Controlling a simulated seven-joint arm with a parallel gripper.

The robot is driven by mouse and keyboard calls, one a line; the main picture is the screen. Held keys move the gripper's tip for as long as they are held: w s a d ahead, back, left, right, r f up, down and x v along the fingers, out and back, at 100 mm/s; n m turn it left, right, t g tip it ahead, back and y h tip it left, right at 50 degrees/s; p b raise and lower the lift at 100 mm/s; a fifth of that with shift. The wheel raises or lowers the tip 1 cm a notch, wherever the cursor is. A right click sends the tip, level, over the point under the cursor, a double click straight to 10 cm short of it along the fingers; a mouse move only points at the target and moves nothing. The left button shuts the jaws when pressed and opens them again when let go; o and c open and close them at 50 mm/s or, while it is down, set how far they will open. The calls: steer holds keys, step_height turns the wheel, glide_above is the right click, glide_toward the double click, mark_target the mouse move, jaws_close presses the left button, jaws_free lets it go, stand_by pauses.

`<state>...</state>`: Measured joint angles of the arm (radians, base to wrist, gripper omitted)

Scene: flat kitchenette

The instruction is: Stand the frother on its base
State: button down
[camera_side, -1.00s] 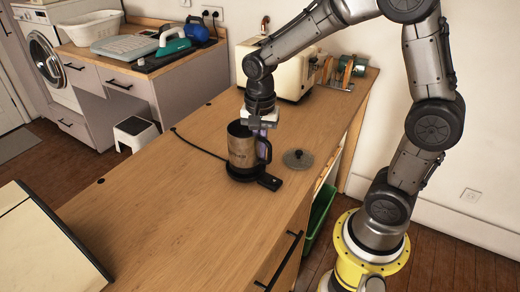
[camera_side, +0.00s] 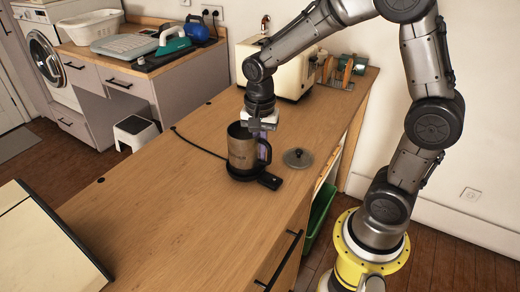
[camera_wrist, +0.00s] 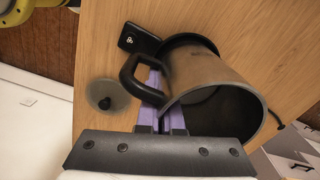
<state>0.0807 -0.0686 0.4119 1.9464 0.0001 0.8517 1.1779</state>
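The frother (camera_side: 241,150) is a grey-brown metal jug with a black handle. It stands upright over its black base (camera_side: 271,181), and its bottom appears to meet the round plate; a small gap cannot be ruled out. The base's tab also shows in the wrist view (camera_wrist: 138,38), beyond the frother (camera_wrist: 205,72). My gripper (camera_side: 262,150) points down at the handle side. In the wrist view, its purple fingers (camera_wrist: 160,98) are close together at the handle and appear shut on it. The exact finger contact is partly hidden.
A round glass lid (camera_side: 298,158) with a dark knob lies to the right of the base, near the counter edge. A black cord (camera_side: 198,143) runs left from the base. A cream toaster (camera_side: 287,75) stands behind. The counter in front is clear.

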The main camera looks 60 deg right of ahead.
steer(key=shift+f, duration=0.2)
steer(key=c, duration=1.3)
jaws_free()
steer(key=shift+c, duration=0.2)
steer(key=shift+r, duration=5.5)
